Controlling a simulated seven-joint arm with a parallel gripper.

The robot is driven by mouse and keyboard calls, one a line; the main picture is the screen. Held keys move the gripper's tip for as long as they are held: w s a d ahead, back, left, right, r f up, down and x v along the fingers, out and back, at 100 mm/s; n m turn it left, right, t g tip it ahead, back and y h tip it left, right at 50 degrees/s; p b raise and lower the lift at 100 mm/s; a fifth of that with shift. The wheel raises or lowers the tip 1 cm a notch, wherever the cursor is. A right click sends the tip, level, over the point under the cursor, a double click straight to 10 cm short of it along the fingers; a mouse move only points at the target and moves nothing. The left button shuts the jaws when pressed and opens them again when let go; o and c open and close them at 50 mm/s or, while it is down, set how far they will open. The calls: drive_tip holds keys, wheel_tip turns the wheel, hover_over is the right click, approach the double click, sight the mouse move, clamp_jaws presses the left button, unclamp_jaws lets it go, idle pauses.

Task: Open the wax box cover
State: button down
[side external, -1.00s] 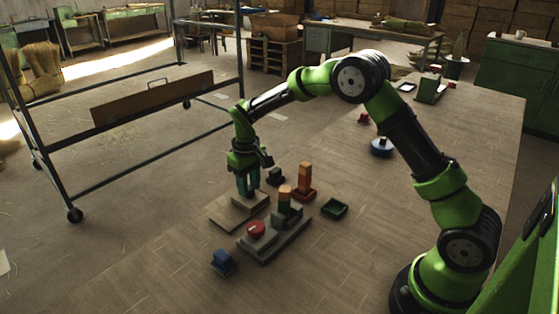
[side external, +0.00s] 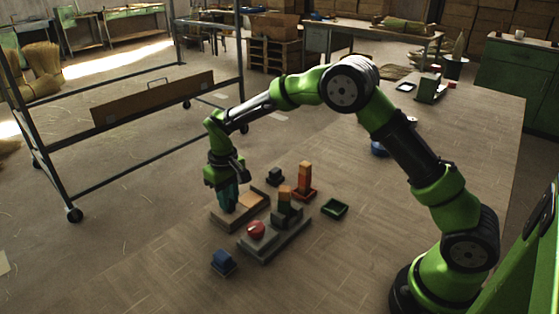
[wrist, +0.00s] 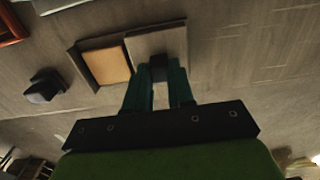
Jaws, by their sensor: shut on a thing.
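The wax box (side external: 252,200) is uncovered on one side, with a flat orange-tan wax surface (wrist: 104,65) showing inside its dark rim (wrist: 74,58). The grey-brown cover (wrist: 155,38) lies shifted to the right of the wax in the wrist view and still overlaps or adjoins the box's edge; I cannot tell if it touches. My gripper (side external: 228,206) is shut on the cover's small dark knob (wrist: 158,69).
An orange block tower (side external: 304,176), a green tray (side external: 334,208), a blue block (side external: 222,262) and a dark block (side external: 275,176) are nearby. The table to the left front is clear.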

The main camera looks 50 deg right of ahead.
drive_tip(key=c, duration=1)
unclamp_jaws()
drive_tip(key=shift+o, duration=0.2)
wheel_tip(320, 180, up, 17)
drive_tip(key=s+d+r+m+t+y, duration=0.1)
drive_tip(key=s+d+m+t, duration=0.1)
drive_tip(key=s, duration=1.1)
drive_tip(key=s+d+r+m+t+y, duration=0.1)
drive_tip(key=s+t, duration=0.4)
drive_tip(key=s, duration=0.9)
drive_tip(key=shift+d+r+m, duration=0.45)
drive_tip(key=shift+d+m, duration=0.05)
drive_tip(key=shift+d, duration=0.3)
